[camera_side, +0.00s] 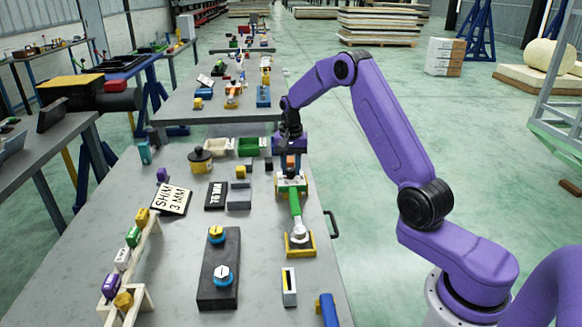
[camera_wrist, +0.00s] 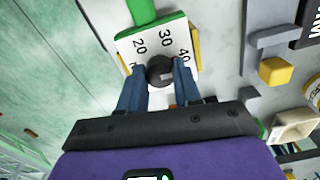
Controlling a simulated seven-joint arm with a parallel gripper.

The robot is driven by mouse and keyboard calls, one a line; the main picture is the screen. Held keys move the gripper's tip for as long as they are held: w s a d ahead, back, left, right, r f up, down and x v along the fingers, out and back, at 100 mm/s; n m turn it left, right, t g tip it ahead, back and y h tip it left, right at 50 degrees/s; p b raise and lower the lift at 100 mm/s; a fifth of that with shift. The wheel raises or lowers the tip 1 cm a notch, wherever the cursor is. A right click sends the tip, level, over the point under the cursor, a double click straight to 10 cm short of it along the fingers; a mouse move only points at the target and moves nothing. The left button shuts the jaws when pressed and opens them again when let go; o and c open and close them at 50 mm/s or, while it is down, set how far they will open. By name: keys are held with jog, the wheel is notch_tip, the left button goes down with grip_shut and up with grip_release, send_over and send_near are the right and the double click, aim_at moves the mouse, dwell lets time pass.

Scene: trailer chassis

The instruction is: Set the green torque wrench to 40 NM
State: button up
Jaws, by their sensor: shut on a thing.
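The green torque wrench (camera_side: 295,202) lies lengthwise near the table's right edge, its silver head (camera_side: 299,234) in a yellow cradle. At its far end is a white dial plate (camera_side: 283,187), seen close in the wrist view (camera_wrist: 150,46) with the numbers 20, 30 and 40; another marking is partly hidden by a finger. A dark round knob (camera_wrist: 160,70) sits on the plate, with a small pale mark whose pointing direction I cannot tell. My gripper (camera_wrist: 161,79) is shut on this knob, one finger on each side.
A green bin (camera_side: 248,147) stands behind.

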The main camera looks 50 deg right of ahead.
aim_at(291, 169)
jog(key=o, duration=1)
jog(key=shift+o, duration=0.2)
jog(key=shift+r, duration=0.1)
notch_tip(291, 169, up, 17)
jog(key=shift+r, duration=0.15)
jog(key=shift+a, duration=0.1)
